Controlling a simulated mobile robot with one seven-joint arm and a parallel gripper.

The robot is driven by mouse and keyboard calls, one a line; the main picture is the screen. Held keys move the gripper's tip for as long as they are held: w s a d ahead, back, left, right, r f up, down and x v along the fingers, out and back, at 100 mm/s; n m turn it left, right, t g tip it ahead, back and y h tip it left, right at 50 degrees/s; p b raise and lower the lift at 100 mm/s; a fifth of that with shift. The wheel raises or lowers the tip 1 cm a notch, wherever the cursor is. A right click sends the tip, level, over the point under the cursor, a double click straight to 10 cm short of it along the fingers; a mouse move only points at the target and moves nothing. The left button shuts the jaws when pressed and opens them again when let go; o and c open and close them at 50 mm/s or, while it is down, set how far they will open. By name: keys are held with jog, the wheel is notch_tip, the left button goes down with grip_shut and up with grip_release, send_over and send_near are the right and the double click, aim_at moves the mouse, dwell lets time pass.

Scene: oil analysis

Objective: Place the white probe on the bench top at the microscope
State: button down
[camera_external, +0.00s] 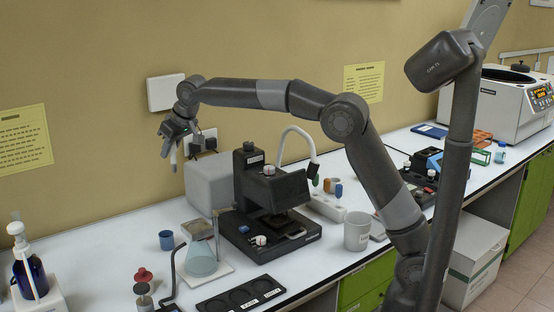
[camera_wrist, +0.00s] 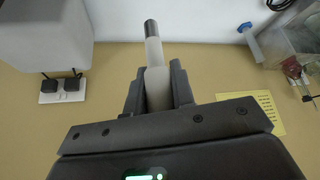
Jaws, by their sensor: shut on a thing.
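The white probe (camera_wrist: 155,52) is a slim pale rod with a dark end. My gripper (camera_wrist: 158,88) is shut on it, and the rod sticks out beyond the fingers. In the external view, my gripper (camera_external: 177,138) is high in front of the wall, up and left of the microscope, with the probe (camera_external: 173,157) hanging down, clear of the bench. The black microscope (camera_external: 248,178) stands on the white bench top (camera_external: 105,255). The probe's part between the fingers is partly hidden.
A grey box (camera_external: 207,184) stands left of the microscope. A white mug (camera_external: 357,232) stands to the right. Some bare bench lies around the blue cup.

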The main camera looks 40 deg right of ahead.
notch_tip(320, 180, down, 16)
jog(key=r, duration=0.1)
jog(key=shift+s+a+f, duration=0.2)
jog(key=shift+a+f, duration=1.75)
jog(key=shift+s+a+f, duration=0.15)
jog(key=shift+a+f, duration=1.8)
jog(key=shift+s+a+f, duration=0.2)
jog(key=shift+a+f, duration=1.75)
jog(key=shift+f, duration=0.15)
jog(key=c, duration=1.2)
grip_release()
jog(key=shift+c, duration=0.2)
